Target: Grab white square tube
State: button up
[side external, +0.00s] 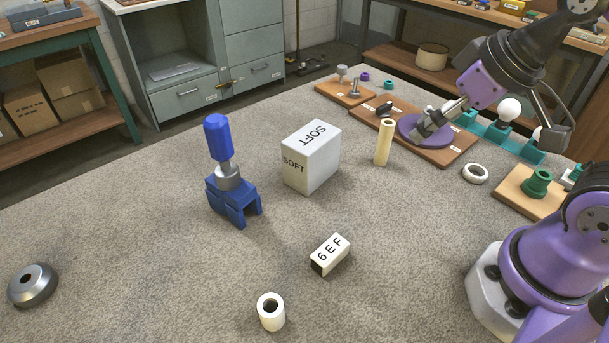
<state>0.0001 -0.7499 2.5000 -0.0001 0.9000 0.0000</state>
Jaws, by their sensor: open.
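A white square-sided block marked "6EF" (332,252) lies on the grey work surface, in the front middle. Its near left end is dark; I cannot tell whether that is an opening. It looks like the white square tube. A short white round tube (271,314) stands upright at the front, and a tall cream tube (384,143) stands upright farther back. My gripper (422,134) is open, low over a purple disc (408,126) on a wooden board, well behind and right of the "6EF" block. The details between its fingers are too small to tell.
A white ring (475,174) lies at right. A dark metal ring (33,285) lies at far left. The surface around the "6EF" block is clear.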

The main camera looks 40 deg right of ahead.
dwell(0.3)
jog(key=n+g, duration=0.1)
jog(key=g, duration=0.5)
send_over(330, 249)
jog(key=f, duration=1.1)
jog(key=shift+w, duration=0.2)
jog(key=f, duration=0.6)
jog(key=shift+s, duration=0.2)
jog(key=c, duration=1.1)
